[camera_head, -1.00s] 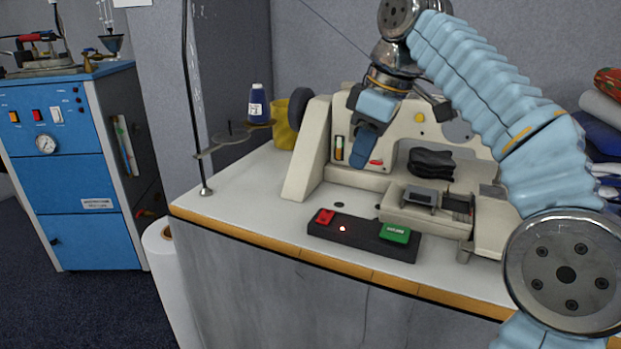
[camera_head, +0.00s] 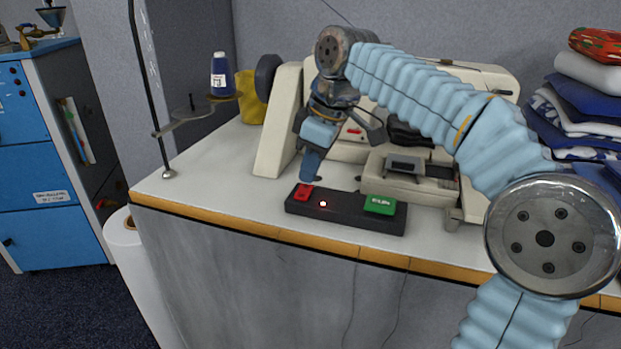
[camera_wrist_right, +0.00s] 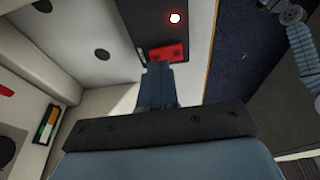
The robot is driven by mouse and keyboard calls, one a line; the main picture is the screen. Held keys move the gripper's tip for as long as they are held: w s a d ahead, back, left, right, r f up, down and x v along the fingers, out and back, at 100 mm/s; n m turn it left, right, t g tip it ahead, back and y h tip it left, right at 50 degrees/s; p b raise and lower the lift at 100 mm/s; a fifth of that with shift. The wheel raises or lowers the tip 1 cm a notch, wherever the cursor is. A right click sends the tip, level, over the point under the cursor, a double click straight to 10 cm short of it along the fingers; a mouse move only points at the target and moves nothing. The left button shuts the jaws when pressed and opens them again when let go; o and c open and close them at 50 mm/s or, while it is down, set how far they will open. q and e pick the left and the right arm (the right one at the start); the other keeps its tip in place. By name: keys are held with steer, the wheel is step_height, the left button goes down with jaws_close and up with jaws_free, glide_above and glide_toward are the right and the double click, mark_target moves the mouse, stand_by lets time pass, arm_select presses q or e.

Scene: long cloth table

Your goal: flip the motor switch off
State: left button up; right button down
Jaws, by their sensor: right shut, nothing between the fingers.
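The motor switch is a black box (camera_head: 345,211) lying at the front of the white table. It has a red button (camera_head: 303,192) at its left end, a green button (camera_head: 379,205) at its right end, and a lit red lamp (camera_head: 323,204) between them. My right gripper (camera_head: 310,178) is shut and empty, pointing down just behind and above the red button. In the right wrist view the closed fingertips (camera_wrist_right: 157,66) overlap the near edge of the red button (camera_wrist_right: 168,52); I cannot tell whether they touch it. My left gripper is not in view.
A cream sewing machine (camera_head: 277,125) stands behind the switch, with my right arm in front of it. A thread stand with a blue spool (camera_head: 220,76) is at the left. Folded fabrics (camera_head: 572,115) are piled at the right. The table's left front is clear.

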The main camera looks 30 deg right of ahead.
steer(key=shift+d+f, duration=0.1)
steer(key=shift+f, duration=0.65)
